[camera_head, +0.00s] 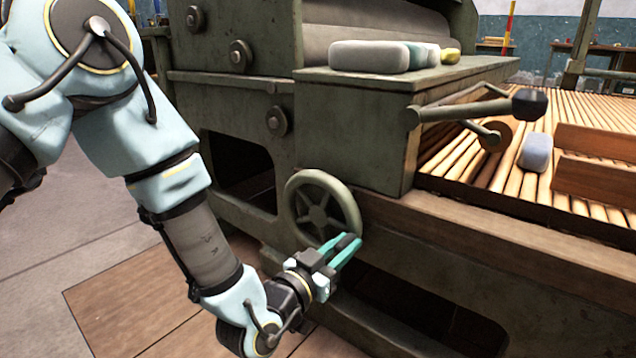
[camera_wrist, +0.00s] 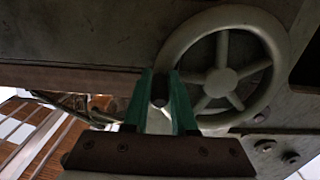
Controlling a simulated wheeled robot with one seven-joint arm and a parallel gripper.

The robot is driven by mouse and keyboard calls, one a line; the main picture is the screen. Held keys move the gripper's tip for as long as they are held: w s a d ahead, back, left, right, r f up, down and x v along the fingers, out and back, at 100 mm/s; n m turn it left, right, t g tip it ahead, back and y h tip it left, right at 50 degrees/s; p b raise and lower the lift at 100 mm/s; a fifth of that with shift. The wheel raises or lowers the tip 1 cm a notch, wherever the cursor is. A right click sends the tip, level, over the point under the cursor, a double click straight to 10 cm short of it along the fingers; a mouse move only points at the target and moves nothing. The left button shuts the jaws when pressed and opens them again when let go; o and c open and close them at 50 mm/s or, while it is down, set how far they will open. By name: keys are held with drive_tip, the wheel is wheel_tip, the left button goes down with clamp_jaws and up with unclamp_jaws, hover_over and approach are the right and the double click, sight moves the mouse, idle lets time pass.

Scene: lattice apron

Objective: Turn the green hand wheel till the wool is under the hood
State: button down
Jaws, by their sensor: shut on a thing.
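The green hand wheel (camera_head: 292,207) is a spoked wheel on the machine's side, below the boxy green hood (camera_head: 350,130). Its hub and spokes also show in the wrist view (camera_wrist: 222,82). My gripper (camera_head: 349,245) is at the wheel's lower right rim in the head view. In the wrist view, its teal fingers (camera_wrist: 168,88) are shut on a dark knob (camera_wrist: 159,88) at the wheel's rim. A pale blue-grey lump of wool (camera_head: 536,152) lies on the wooden slat lattice (camera_head: 470,158), to the right of the hood and apart from it.
A black-ended lever (camera_head: 460,110) sticks out beside the hood above the lattice. Several soft blocks, including a large pale one (camera_head: 369,57), lie on the hood's top. Brown boards (camera_head: 592,180) stand on the lattice right of the wool. A wooden side rail (camera_head: 480,235) runs beside the wheel.

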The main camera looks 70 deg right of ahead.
drive_tip(key=f+b, duration=0.1)
drive_tip(key=w+f+b, duration=0.1)
drive_tip(key=f, duration=0.1)
drive_tip(key=shift+w+d+f+b, duration=0.2)
drive_tip(key=shift+f+b, duration=0.05)
drive_tip(key=shift+b, duration=0.15)
drive_tip(key=shift+w, duration=0.1)
